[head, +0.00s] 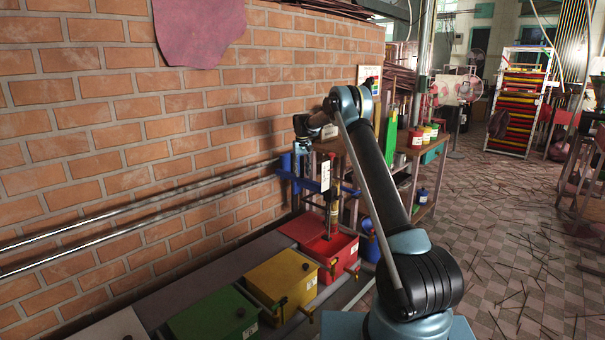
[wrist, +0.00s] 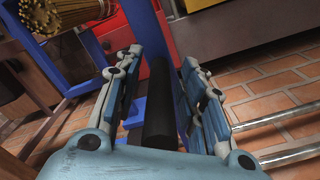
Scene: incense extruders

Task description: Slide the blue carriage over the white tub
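The blue carriage (head: 286,164) sits on the two metal rails at their visible right end, over the red tub (head: 342,246). A dark extruder with a white label hangs from it. A pale tub, likely the white one (head: 118,326), is at the bottom left, mostly cut off by the frame. My gripper (head: 303,150) is at the carriage, small in the head view. In the wrist view my gripper (wrist: 163,66) has its fingers apart on either side of a black bar-like handle (wrist: 160,105). Gaps show beside the handle, and the blue frame (wrist: 140,20) is beyond it.
A green tub (head: 210,315) and a yellow tub (head: 283,278) stand in the row between the pale and red tubs. The rails (head: 150,190) run left along the brick wall, with no other carriage visible. A wooden shelf (head: 350,150) with bottles stands behind the carriage.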

